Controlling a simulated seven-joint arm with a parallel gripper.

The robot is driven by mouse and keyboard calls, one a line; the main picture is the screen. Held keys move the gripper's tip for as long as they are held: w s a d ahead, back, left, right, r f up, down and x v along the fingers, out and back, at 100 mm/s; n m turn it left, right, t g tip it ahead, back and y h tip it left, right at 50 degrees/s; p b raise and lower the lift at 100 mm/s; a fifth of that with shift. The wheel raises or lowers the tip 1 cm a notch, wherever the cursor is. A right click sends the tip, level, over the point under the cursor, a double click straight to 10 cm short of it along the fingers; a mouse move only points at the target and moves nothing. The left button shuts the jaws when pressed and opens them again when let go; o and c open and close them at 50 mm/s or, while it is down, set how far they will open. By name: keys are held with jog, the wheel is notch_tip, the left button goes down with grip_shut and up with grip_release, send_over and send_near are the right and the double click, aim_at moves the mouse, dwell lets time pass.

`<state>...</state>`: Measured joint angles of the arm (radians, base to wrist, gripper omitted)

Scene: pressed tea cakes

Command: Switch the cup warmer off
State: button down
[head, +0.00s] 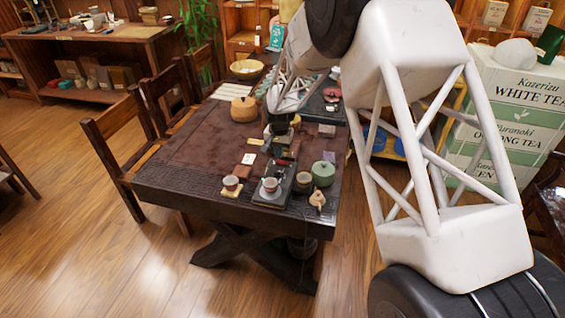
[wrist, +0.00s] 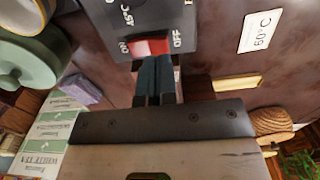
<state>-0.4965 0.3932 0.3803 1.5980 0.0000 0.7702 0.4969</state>
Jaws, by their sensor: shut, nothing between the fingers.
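The cup warmer is a dark, flat slab (head: 273,195) near the front edge of the table, with a small cup (head: 270,185) on a saucer on top. In the wrist view its dark panel (wrist: 158,14) carries a red rocker switch (wrist: 151,46) between the printed words ON at left and OFF at right. I cannot tell which side of the rocker is pressed. My gripper (wrist: 154,68) is shut and empty, its fingertips right at the switch's near edge; whether they touch it is unclear. In the head view my gripper (head: 279,146) is over the warmer's far end.
A green lidded pot (head: 323,174) and a brown pot (head: 303,182) stand right of the warmer. Another cup (head: 231,183) stands left. A round tan box (head: 243,109) is farther back. The table's left side is mostly clear.

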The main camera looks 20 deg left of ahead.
aim_at(279, 161)
jog(key=shift+f, duration=1.35)
dwell(1.6)
jog(key=shift+r, duration=3.5)
jog(key=shift+d+r, duration=0.1)
